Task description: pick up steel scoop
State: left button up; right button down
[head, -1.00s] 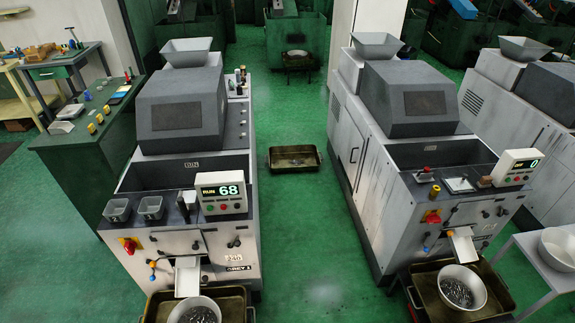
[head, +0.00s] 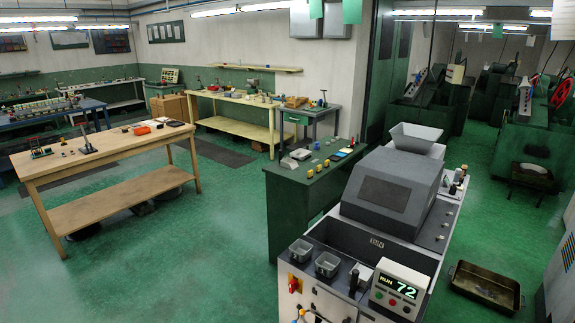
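No scoop can be made out with certainty. A small pale metallic piece (head: 300,154) lies on top of the dark green cabinet (head: 312,205), beside several small yellow and blue items; it may be the scoop, but it is too small to tell. Neither of my grippers shows in the head view.
A grey machine (head: 385,196) stands at the lower right, with two small grey bins (head: 314,257) and a display (head: 398,287) reading RUN 72. A brown floor tray (head: 485,286) lies right of it. A wooden table (head: 105,160) stands left. Green floor between is clear.

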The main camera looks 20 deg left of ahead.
aim_at(290, 164)
jog(key=u, duration=0.75)
jog(key=k, duration=1)
jog(key=u, duration=1.15)
jog(key=i, duration=2.1)
jog(key=z, duration=0.45)
jog(key=i, duration=2.15)
jog(key=z, duration=0.95)
jog(key=i, duration=1.9)
jog(key=z, duration=1.7)
jog(key=i, duration=1.1)
jog(key=z, duration=0.55)
